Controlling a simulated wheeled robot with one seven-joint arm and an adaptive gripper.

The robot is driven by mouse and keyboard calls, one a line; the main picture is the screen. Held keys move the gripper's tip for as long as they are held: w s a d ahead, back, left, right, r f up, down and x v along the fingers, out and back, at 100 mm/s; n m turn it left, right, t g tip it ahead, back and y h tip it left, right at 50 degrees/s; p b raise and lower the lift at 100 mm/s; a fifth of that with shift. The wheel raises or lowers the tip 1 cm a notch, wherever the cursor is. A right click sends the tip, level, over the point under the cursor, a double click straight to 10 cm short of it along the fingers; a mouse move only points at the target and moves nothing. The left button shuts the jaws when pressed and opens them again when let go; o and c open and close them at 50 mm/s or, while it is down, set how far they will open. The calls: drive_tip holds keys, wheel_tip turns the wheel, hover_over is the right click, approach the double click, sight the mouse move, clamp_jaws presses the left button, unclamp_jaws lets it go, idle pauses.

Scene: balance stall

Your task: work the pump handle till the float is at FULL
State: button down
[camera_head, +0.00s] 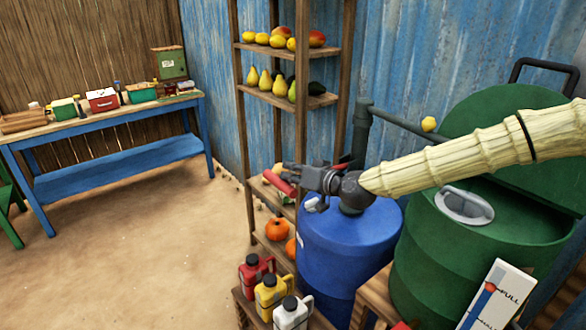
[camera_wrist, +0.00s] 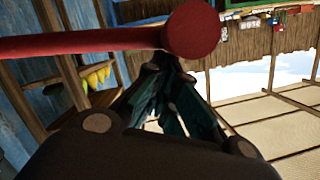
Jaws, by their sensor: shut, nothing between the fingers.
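The red pump handle (camera_head: 278,184) shows beside my gripper (camera_head: 290,172) above the blue barrel (camera_head: 345,240); part of it is hidden behind the gripper. In the wrist view the handle is a red bar (camera_wrist: 80,43) with a round end (camera_wrist: 192,30), crossing in front of the fingertips. My gripper is shut with nothing between its fingers; whether it touches the bar I cannot tell. The white gauge board (camera_head: 508,290) stands at the lower right, tilted in the picture. Its orange-red float (camera_head: 490,286) is close to the FULL mark, above HALF.
A green drum (camera_head: 430,270) with its lid raised stands right of the barrel. A wooden fruit shelf (camera_head: 300,120) rises behind my gripper. Red, yellow and white jugs (camera_head: 270,290) stand in front. A blue table (camera_head: 110,115) is far left; the sandy floor between is clear.

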wheel_tip(320, 180, down, 13)
drive_tip(key=s+n+h+b, duration=0.1)
drive_tip(key=n+b, duration=0.3)
drive_tip(key=b, duration=0.4)
drive_tip(key=shift+a+f+t+h, duration=0.15)
drive_tip(key=shift+a+t+h, duration=0.15)
drive_tip(key=shift+a+t, duration=0.15)
drive_tip(key=shift+s+f, duration=0.1)
drive_tip(key=shift+f, duration=0.1)
wheel_tip(320, 180, up, 6)
drive_tip(key=f+p, duration=0.1)
drive_tip(key=p, duration=0.1)
drive_tip(key=b+v, duration=0.2)
drive_tip(key=v, duration=0.7)
drive_tip(key=shift+s+d+r, duration=0.15)
drive_tip(key=shift+d+r, duration=0.1)
drive_tip(key=shift+r, duration=0.1)
